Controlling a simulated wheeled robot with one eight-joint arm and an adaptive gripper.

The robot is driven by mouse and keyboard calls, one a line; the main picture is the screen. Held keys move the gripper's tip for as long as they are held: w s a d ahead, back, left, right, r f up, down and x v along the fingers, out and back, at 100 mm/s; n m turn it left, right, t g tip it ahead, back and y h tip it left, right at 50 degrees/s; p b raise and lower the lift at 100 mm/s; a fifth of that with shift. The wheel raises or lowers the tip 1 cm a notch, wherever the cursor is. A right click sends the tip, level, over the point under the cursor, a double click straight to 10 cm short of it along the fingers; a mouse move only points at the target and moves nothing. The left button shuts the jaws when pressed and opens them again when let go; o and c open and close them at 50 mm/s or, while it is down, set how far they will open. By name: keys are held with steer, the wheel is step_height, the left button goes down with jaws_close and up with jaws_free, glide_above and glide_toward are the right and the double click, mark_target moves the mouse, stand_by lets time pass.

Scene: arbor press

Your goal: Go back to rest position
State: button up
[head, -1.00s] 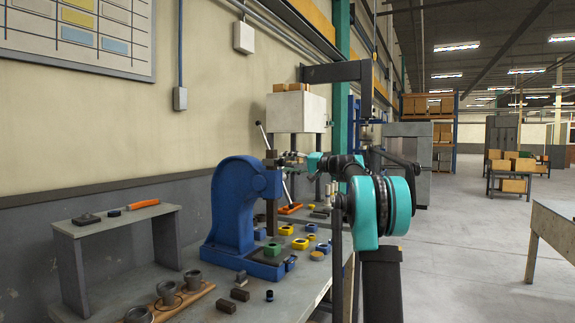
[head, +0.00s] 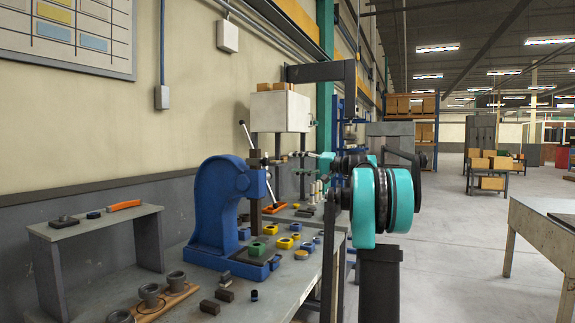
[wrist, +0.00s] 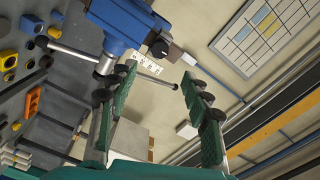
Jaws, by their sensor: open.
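My gripper (wrist: 157,112) is open in the wrist view, with its two green fingers apart and nothing held between them. The blue arbor press (head: 222,208) stands on the workbench left of my arm in the head view. It also shows in the wrist view (wrist: 118,28), past the fingertips, with its metal lever (wrist: 142,67) behind the fingers.
The workbench (head: 285,296) holds several small blue, yellow and green parts, dark blocks and a wooden board with grey cups (head: 150,296). A grey riser (head: 95,226) carries an orange-handled tool (head: 124,206). Another table (head: 540,225) is at right. Floor between is clear.

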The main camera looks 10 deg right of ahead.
steer(key=shift+s+d, duration=0.2)
steer(key=shift+d, duration=0.05)
steer(key=s+a+f+g+h, duration=0.2)
steer(key=s+a+f, duration=0.2)
steer(key=s+f, duration=0.45)
steer(key=s+a+f+n+g+h, duration=0.1)
steer(key=s+a+f+h, duration=0.3)
steer(key=f, duration=0.7)
steer(key=s+a+f+g+h, duration=0.1)
steer(key=s+a+f+g, duration=0.1)
steer(key=s+a+f, duration=0.45)
steer(key=s+d+f+h, duration=0.3)
steer(key=s+f, duration=1)
steer(key=s, duration=0.1)
steer(key=s+d+f+n+g+h, duration=0.1)
steer(key=s+d+f+h, duration=0.3)
steer(key=s+f, duration=0.9)
steer(key=shift+s+d+f+n+h, duration=0.3)
steer(key=shift+s+f, duration=0.1)
steer(key=shift+s, duration=0.3)
